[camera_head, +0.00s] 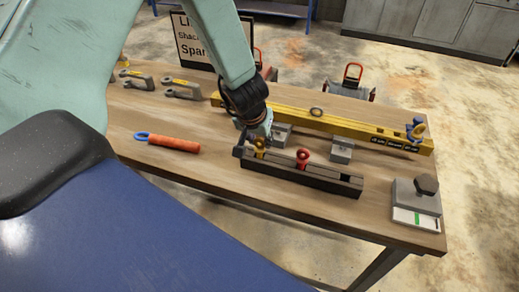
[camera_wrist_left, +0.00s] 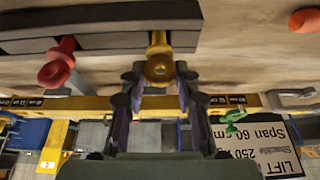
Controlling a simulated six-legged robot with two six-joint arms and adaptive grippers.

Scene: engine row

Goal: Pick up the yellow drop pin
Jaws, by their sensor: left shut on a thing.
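The yellow drop pin (camera_head: 260,146) stands at the left end of a dark slotted rack (camera_head: 330,180) on the wooden table. My left gripper (camera_head: 255,139) comes down over it from above and behind. In the left wrist view, which looks inverted, the pin's round yellow head (camera_wrist_left: 159,68) lies between the two fingers of my left gripper (camera_wrist_left: 158,77), which is shut on it. The pin's lower part appears to be still in the rack. A red pin (camera_head: 303,158) stands in the same rack to the right. My right gripper is not in view.
A long yellow beam (camera_head: 370,132) lies behind the rack, with grey blocks (camera_head: 342,149) between. An orange-handled tool (camera_head: 174,144) lies to the left. A grey box with a dark knob (camera_head: 416,203) stands at the right corner. A sign (camera_head: 194,47) stands behind.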

